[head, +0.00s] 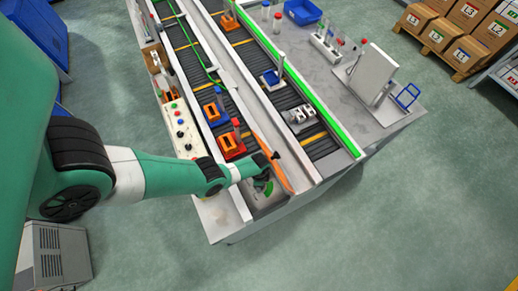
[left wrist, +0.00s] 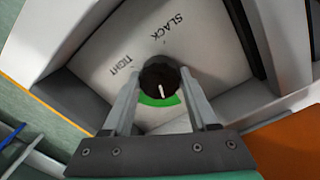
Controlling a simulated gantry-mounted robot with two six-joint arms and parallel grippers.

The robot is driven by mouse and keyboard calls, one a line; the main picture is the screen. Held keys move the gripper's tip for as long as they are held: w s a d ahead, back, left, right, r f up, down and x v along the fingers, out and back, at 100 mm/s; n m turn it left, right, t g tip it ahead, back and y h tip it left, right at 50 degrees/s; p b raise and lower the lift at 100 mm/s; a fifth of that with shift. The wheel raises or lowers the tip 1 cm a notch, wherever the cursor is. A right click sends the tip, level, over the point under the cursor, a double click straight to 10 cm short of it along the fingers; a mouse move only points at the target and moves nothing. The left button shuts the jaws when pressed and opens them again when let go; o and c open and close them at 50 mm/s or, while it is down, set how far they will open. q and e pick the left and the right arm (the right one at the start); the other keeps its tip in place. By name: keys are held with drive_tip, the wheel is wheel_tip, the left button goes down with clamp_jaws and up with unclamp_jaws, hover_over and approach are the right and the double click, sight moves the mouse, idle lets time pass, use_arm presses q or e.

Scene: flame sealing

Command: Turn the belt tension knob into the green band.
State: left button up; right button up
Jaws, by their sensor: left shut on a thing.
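The belt tension knob (left wrist: 158,76) is a round dark knob with a white pointer line, on a light panel marked SLACK and TIGHT. A green band (left wrist: 160,100) curves along the panel below the knob in the left wrist view. The pointer faces this band. My left gripper (left wrist: 160,77) has one finger on each side of the knob and is shut on it. My right gripper is not in view.
An orange strip (head: 272,163) runs close beside my left gripper. Orange and blue fixtures (head: 215,112) and a red one (head: 231,145) sit on the near belt. A control panel with several buttons (head: 180,130) lies left of it. Open floor lies in front.

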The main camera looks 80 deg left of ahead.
use_arm(q)
drive_tip(key=m, duration=0.4)
idle(0.5)
drive_tip(key=o, duration=1.4)
drive_tip(key=shift+c, duration=0.2)
wheel_tip(320, 180, up, 8)
drive_tip(key=p, duration=0.8)
drive_tip(key=shift+r, duration=0.1)
